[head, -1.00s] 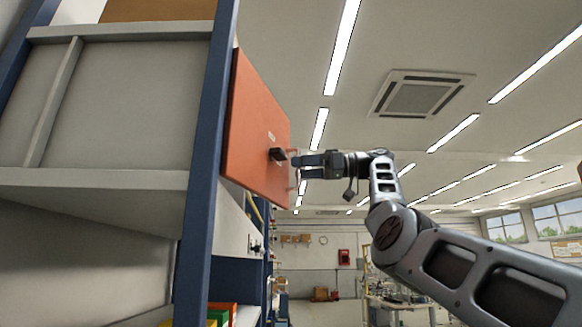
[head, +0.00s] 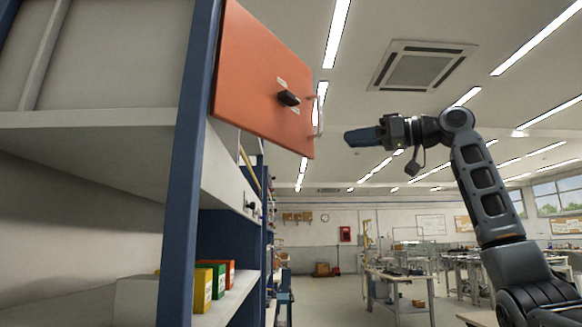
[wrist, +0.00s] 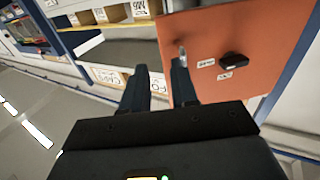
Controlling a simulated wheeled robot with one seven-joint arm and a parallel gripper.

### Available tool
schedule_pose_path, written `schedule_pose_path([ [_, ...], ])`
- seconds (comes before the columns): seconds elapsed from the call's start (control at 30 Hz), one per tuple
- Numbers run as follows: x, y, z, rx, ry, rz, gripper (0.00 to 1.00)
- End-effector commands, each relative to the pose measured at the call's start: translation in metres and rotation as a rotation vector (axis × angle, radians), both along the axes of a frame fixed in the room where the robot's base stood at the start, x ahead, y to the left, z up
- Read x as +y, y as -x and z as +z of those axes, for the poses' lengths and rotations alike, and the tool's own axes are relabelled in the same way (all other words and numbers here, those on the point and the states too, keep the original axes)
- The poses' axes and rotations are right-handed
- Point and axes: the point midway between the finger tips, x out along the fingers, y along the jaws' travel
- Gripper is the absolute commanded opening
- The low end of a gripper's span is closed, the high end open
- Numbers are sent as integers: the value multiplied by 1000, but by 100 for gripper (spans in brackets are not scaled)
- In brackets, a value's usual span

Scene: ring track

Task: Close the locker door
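The orange locker door (head: 262,82) stands ajar at the side of the blue-framed shelving in the head view. It has a black latch (head: 288,98) and a silver bar handle (head: 318,117) near its free edge. My gripper (head: 352,137) is to the right of the handle, with a visible gap to it in the head view. In the wrist view the fingers (wrist: 160,86) are apart with nothing between them. The door (wrist: 232,35) lies beyond the right finger, with the handle (wrist: 182,54) just past that fingertip. The locker's inside is hidden.
The blue shelving post (head: 185,160) stands left of the door. Several coloured boxes (head: 203,288) sit on a lower shelf. A workbench (head: 398,285) stands further back. The space right of the door is open apart from my arm.

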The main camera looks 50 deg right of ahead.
Motion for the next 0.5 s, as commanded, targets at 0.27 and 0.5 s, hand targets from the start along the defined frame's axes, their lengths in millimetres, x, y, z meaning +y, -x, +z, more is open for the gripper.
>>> schedule_pose_path([
  [0.27, 44, -4, -34, 44, -9, 68, 2],
  [0.5, 57, -36, -31, 45, -8, 71, 0],
])
